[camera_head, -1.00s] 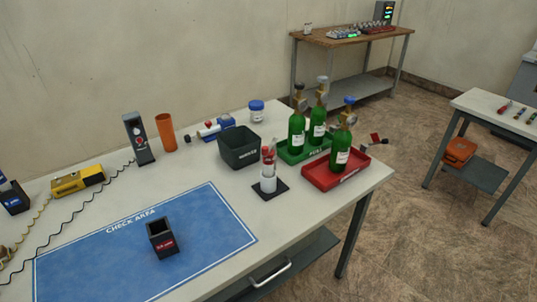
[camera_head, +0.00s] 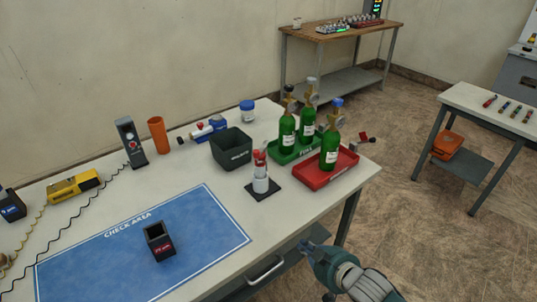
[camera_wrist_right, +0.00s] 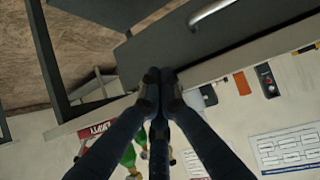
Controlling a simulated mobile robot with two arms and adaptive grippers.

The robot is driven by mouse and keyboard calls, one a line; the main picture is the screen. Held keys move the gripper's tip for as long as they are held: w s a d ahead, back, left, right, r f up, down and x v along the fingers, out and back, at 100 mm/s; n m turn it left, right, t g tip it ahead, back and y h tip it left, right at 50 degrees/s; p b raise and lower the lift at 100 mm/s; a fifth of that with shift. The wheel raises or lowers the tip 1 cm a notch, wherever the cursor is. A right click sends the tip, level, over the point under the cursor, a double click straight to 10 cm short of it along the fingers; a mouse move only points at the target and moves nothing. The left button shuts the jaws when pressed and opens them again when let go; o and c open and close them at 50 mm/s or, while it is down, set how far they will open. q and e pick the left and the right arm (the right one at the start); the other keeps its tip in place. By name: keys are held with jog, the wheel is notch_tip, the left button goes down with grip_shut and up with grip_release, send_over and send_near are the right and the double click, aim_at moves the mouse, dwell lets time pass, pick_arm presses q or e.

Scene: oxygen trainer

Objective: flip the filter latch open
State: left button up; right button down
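No part is clearly readable as a filter latch at this size. A white cylinder with a red top (camera_head: 260,177) stands upright on a small black pad near the table's right end. A blue, white and red device (camera_head: 208,129) lies at the back of the table. My right gripper (camera_head: 308,247) is beyond the table's front edge, near the drawer handle and apart from both. In the right wrist view its fingertips (camera_wrist_right: 161,76) are together with nothing visible between them. My left gripper is out of view.
A dark bin (camera_head: 231,148), a green tray (camera_head: 283,157) with green bottles and a red tray (camera_head: 311,181) with another bottle crowd the right end. A black holder (camera_head: 159,242) stands on the blue check area mat (camera_head: 205,215), otherwise clear. A drawer handle (camera_head: 265,270) juts out below.

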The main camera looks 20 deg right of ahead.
jog(key=w+d+r+n+t+y, duration=0.1)
jog(key=w+r+t+y, duration=0.1)
jog(key=r, duration=0.8)
jog(key=w+r+n+t+y, duration=0.2)
jog(key=w+r+y, duration=0.3)
jog(key=r, duration=0.5)
jog(key=shift+d, duration=0.4)
jog(key=shift+w, duration=0.1)
jog(key=shift+w, duration=0.1)
jog(key=p, duration=0.3)
send_near(261, 147)
jog(key=a+r, duration=0.1)
jog(key=a, duration=0.3)
jog(key=shift+x, duration=0.95)
